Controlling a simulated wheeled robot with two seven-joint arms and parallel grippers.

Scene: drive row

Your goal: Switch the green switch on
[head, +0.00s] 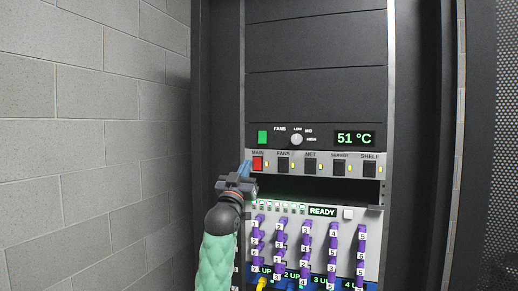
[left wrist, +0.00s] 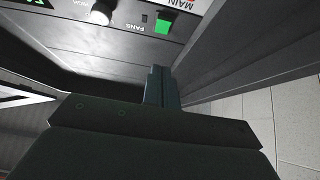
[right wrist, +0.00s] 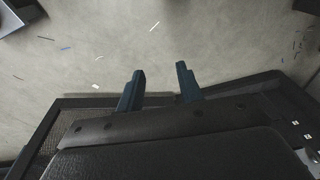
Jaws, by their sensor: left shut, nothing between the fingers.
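The green switch (head: 262,137) is a small upright rectangle at the left end of the fan panel, left of the FANS knob. It also shows in the left wrist view (left wrist: 163,27), upside down. I cannot tell whether it is on. My left gripper (head: 246,167) is shut and empty, with its fingertips below and a little left of the green switch, beside the red MAIN switch (head: 258,163). Its shut fingers show in the left wrist view (left wrist: 160,88), apart from the switch. My right gripper (right wrist: 160,72) is open and empty over the floor.
The FANS knob (head: 297,139) and the 51 °C display (head: 355,138) share the panel. Below are several black switches, a READY display (head: 322,211) and purple levers. A brick wall (head: 95,140) stands left of the rack.

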